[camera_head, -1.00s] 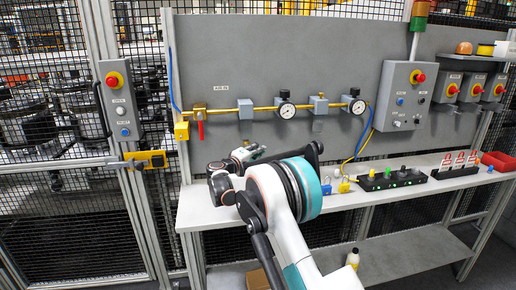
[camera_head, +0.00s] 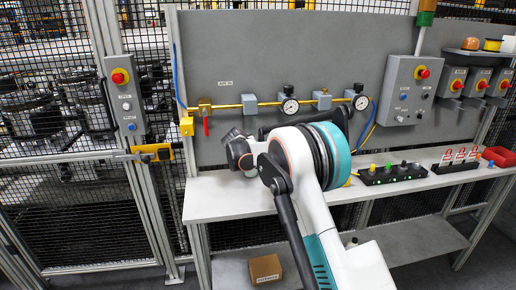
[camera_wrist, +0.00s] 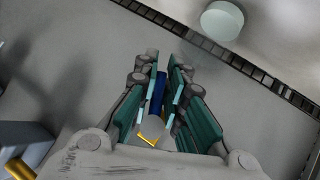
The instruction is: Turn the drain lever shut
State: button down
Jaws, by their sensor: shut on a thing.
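In the wrist view my gripper (camera_wrist: 165,60) has its two fingers close together on either side of a narrow blue bar (camera_wrist: 158,90). The bar looks like the drain lever's handle, and the fingers are shut on it. A bit of yellow brass (camera_wrist: 149,140) shows at the near end of the bar, partly hidden by the gripper. In the head view my arm hides the gripper and the lever, below the brass air line (camera_head: 262,103). The lever's exact angle to its valve cannot be told.
Gauges (camera_head: 290,106) and grey blocks sit on the line above my arm. A red-handled valve (camera_head: 205,115) is at its left. A black strip with buttons (camera_head: 392,174) stands on the bench (camera_head: 222,195). A cardboard box (camera_head: 265,269) lies below.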

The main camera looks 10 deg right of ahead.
jog(key=m+y, duration=0.1)
jog(key=a+m+y+p, duration=0.1)
jog(key=y, duration=0.1)
jog(key=shift+w+a+y, duration=0.1)
jog(key=shift+a+y, duration=0.2)
dwell(0.4)
jog(key=c, duration=1.7)
grip_release()
jog(key=shift+f, duration=0.1)
jog(key=v, duration=1.2)
jog(key=shift+w+d, duration=0.1)
jog(key=shift+d, duration=0.05)
